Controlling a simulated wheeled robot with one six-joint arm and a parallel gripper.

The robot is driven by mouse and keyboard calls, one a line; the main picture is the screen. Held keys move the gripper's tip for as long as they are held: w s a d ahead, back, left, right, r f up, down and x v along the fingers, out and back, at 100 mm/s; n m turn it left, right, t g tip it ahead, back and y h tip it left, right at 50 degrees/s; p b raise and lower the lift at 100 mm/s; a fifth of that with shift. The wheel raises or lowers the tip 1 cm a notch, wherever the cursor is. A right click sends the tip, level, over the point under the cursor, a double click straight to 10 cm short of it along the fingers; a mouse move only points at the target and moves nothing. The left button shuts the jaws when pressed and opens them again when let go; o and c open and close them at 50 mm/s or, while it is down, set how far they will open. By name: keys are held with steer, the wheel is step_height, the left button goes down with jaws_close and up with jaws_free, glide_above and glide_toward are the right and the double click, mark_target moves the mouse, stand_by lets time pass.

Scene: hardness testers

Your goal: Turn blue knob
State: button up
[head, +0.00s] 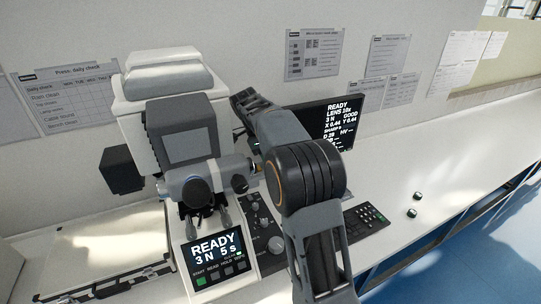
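I cannot make out a clearly blue knob in the head view. The white and grey hardness tester (174,120) stands left of centre. A part with a pale blue band (174,187) sticks out leftward below its head, beside a dark round part (196,192); I cannot tell whether either is a knob. My arm crosses the centre, and its dark far end, seemingly my gripper (242,102), is close to the tester's right side. The fingers are not distinct, so open or shut does not show. The arm hides part of the bench and screen.
A lit panel (214,257) reads READY at the tester's front. A small control box (262,225) stands beside it. A monitor (343,122) and keyboard (366,219) are right of my arm. Two small dark blocks (417,196) lie on the bench (450,165), otherwise clear at right.

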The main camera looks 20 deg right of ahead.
stand_by(0.3)
steer(key=o, duration=0.9)
steer(key=shift+o, duration=0.2)
